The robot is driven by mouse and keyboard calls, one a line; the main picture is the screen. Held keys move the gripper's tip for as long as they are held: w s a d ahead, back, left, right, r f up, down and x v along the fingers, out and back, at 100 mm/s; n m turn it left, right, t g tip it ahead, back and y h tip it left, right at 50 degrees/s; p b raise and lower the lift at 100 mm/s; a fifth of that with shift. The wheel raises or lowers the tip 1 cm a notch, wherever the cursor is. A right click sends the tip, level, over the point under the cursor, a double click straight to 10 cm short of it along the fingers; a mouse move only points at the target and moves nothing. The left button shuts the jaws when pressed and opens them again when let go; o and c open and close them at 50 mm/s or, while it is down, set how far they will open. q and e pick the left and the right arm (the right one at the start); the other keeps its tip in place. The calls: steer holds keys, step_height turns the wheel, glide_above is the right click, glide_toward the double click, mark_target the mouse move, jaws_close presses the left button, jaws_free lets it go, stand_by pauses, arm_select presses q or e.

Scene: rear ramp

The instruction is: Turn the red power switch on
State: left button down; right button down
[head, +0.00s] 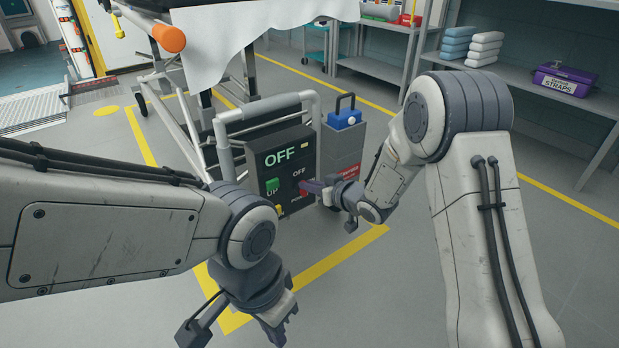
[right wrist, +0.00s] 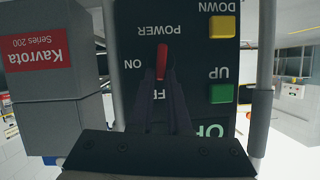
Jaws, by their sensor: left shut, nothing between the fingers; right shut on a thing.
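The red power switch (right wrist: 162,58) is on the dark control panel (right wrist: 195,65), which looks upside down in the right wrist view. It lies between the POWER and ON labels and a partly covered label. My right gripper (right wrist: 161,80) is shut on the switch, its dark fingers on either side. The panel's large green sign reads OFF. My left gripper (head: 236,332) is low in front of the panel, empty and shut, touching nothing.
A green UP button (right wrist: 221,93) and a yellow DOWN button (right wrist: 222,26) sit beside the switch. A grey Kavrota box (right wrist: 60,110) stands close to the panel. A grey tubular rail (head: 265,104) frames the panel. Shelves (head: 545,95) stand at the back right.

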steer(key=shift+w+d+f+m+g+y+p, duration=0.15)
steer(key=shift+w+d+f+m+y+p, duration=0.2)
steer(key=shift+m+y+p, duration=1.15)
steer(key=shift+w+d+f+m+g+y+p, duration=0.25)
steer(key=shift+f+m+y+p, duration=0.4)
steer(key=shift+m+p, duration=1.65)
steer(key=shift+w+d+f+m+g+y+p, duration=0.15)
steer(key=shift+d+f+m+y+p, duration=0.25)
steer(key=shift+m+y+p, duration=1.45)
steer(key=shift+m+h+b, duration=0.5)
steer(key=shift+m+h, duration=0.2)
steer(key=shift+m, duration=0.05)
steer(key=c, duration=0.9)
jaws_free()
